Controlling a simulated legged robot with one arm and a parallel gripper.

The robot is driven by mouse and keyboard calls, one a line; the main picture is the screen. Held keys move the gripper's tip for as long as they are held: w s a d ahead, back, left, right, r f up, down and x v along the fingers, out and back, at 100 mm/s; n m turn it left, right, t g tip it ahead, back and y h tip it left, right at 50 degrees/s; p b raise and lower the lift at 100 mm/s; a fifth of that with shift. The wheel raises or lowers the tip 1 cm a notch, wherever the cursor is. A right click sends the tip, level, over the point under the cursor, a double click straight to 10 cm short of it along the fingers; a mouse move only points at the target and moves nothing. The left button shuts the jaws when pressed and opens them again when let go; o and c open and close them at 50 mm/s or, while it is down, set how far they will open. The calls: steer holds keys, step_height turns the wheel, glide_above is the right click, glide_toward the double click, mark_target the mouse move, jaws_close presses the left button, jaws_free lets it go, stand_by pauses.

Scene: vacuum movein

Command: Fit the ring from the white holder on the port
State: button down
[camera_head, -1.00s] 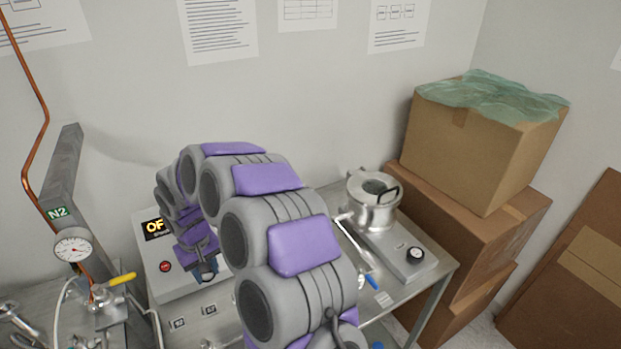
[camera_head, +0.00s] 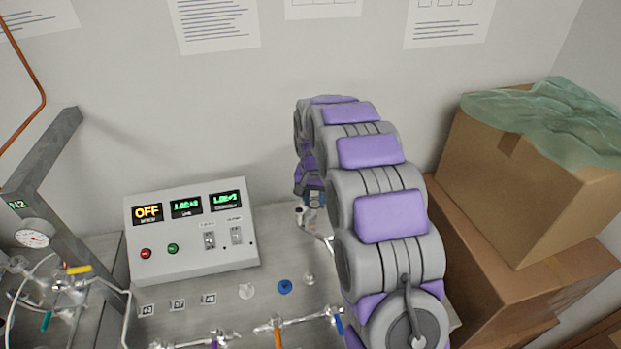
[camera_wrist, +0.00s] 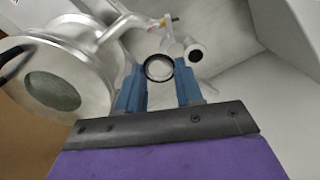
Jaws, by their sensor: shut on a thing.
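My gripper (camera_wrist: 159,84) is shut on a small ring (camera_wrist: 159,68) with a dark outer rim and a pale metal centre, held between the blue fingertips. A metal pipe end with a dark round opening, which looks like the port (camera_wrist: 195,53), is just beyond the ring and to its right. The ring appears apart from it, though depth is hard to judge. In the head view my gripper (camera_head: 301,212) is right of the control box, its fingertips too small to make out. The white holder (camera_head: 247,291) sits on the bench and no ring shows on it.
A blue holder (camera_head: 285,287) and a grey one (camera_head: 308,279) stand beside the white one. Valves with handles (camera_head: 277,327) line the bench front. The control box (camera_head: 190,230) stands left. A large metal flanged body (camera_wrist: 92,60) is close left of my gripper. Cardboard boxes (camera_head: 520,190) are stacked right.

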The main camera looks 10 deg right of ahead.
steer(key=m+p, duration=0.2)
glide_toward(302, 210)
steer(key=a, duration=0.1)
steer(key=shift+w+d+r+m, duration=0.1)
steer(key=shift+d+m, duration=0.2)
steer(key=shift+d, duration=0.65)
steer(key=a+f+b, duration=0.1)
steer(key=a+f, duration=0.1)
steer(key=shift+a+f, duration=0.3)
steer(key=shift+f, duration=0.1)
steer(key=shift+a+f, duration=0.1)
steer(key=shift+f, duration=0.3)
steer(key=shift+d+f+b, duration=0.3)
steer(key=shift+d+f, duration=0.85)
steer(key=shift+a+f, duration=0.2)
steer(key=shift+a+r, duration=0.1)
steer(key=shift+a, duration=0.5)
steer(key=shift+d, duration=0.75)
steer(key=shift+a, duration=0.1)
